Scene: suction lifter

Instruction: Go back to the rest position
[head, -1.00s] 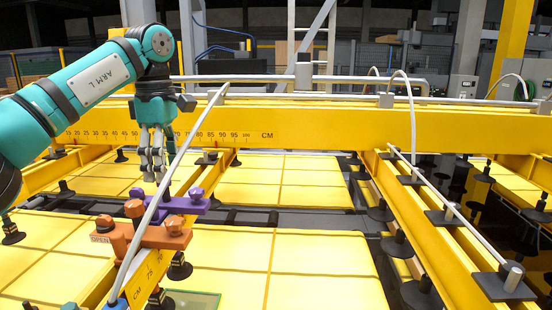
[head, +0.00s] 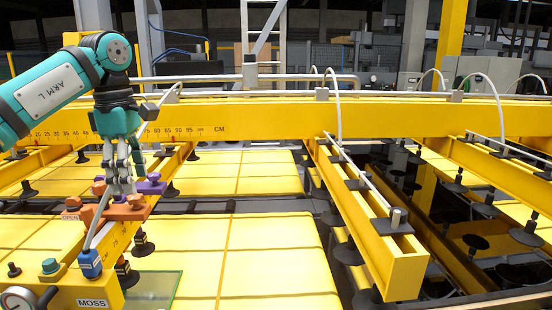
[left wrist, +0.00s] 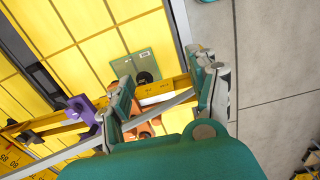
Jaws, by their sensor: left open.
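My left gripper (head: 122,188) is open, its fingers pointing down over a yellow beam of the suction lifter. In the head view its fingertips overlap the orange lever piece (head: 75,214) and purple piece (head: 150,186); I cannot tell whether they touch. The left wrist view shows my open gripper (left wrist: 165,100) with fingers apart. Between and beyond them are a grey hose (left wrist: 150,110), part of the orange piece (left wrist: 146,128) and the yellow beam. Nothing is clearly held. My right gripper is not in view.
A long yellow crossbeam (head: 280,121) with a centimetre scale spans the scene. Yellow panels (head: 270,260) lie below several suction cups. A box marked MOSS (head: 92,303), with a gauge (head: 18,300) and blue fitting (head: 90,264), stands at front left. A greenish glass plate (head: 155,290) lies beside it.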

